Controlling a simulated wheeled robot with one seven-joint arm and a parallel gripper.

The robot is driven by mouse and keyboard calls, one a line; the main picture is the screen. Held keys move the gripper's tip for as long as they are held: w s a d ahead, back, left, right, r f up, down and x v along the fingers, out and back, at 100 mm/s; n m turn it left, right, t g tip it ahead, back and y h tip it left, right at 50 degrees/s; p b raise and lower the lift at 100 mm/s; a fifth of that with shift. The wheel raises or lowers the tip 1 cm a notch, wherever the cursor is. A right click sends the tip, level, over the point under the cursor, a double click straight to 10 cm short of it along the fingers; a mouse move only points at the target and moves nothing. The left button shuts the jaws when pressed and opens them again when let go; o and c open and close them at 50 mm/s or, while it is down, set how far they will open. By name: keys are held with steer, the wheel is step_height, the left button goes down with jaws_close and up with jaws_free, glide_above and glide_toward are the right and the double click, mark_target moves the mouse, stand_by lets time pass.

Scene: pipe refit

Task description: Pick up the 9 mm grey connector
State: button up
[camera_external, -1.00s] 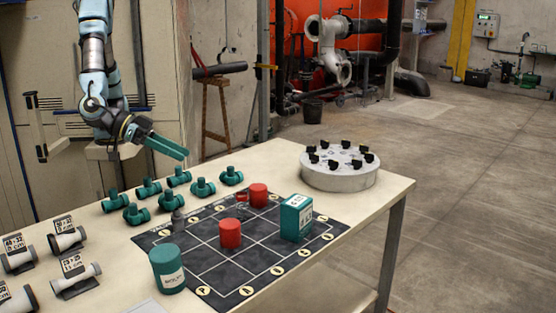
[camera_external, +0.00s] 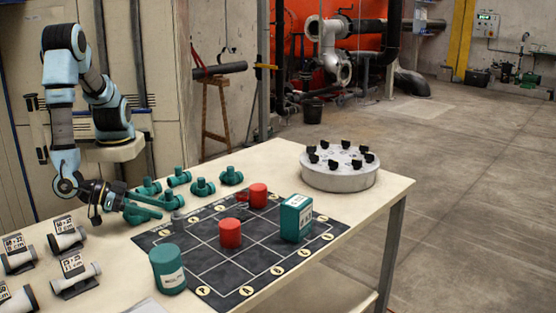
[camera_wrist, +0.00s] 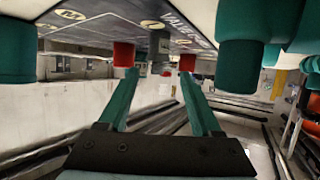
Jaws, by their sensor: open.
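A small grey upright piece (camera_external: 178,222) stands at the left corner of the dark mat; I cannot read a size on it. In the wrist view a grey piece (camera_wrist: 158,43) shows beyond and between my fingers. Light grey pipe connectors with dark ends, one of them here (camera_external: 76,277), lie at the left front beside printed cards; a 9 mm mark is not legible. My gripper (camera_external: 170,208) is low over the table's left part, fingers pointing right toward the small grey piece. In the wrist view my gripper (camera_wrist: 157,75) is open, with nothing between its fingers.
Several green fittings (camera_external: 202,187) stand close to my fingers. The dark mat (camera_external: 215,265) bears two red cylinders (camera_external: 230,233) and a green box (camera_external: 296,218). A green can (camera_external: 167,269) stands at the near edge. A round grey holder (camera_external: 340,178) is far right.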

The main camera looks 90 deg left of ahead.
mark_target(181, 214)
steer(key=x, duration=0.4)
steer(key=shift+w, duration=0.15)
steer(key=shift+p+x, duration=0.95)
steer(key=shift+x, duration=1.75)
steer(key=shift+w+d+r, duration=0.1)
steer(key=shift+r, duration=0.05)
steer(key=shift+c, duration=0.3)
jaws_close()
